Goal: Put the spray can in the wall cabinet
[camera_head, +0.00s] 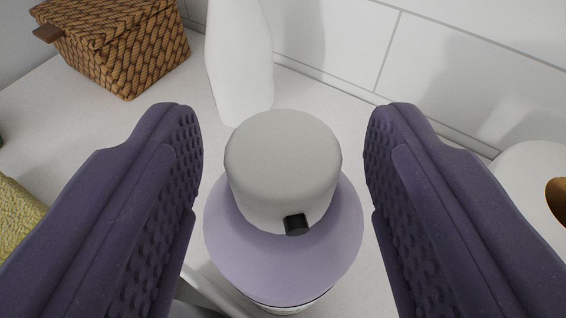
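The spray can (283,240) stands upright on the white counter, seen from above. It has a pale purple shoulder, a grey-white cap and a small black nozzle facing me. My gripper (283,140) is open, with one purple padded finger on each side of the can. Gaps show between both fingers and the cap, so neither finger appears to touch it. The can's lower body is mostly hidden below its shoulder. The wall cabinet is not in view.
A white bottle (240,65) stands just behind the can. A lidded wicker basket (125,45) is at the back left. A white roll-like object (528,185) is at the right, and yellow cloth (18,215) at the left. A tiled wall (450,60) closes the back.

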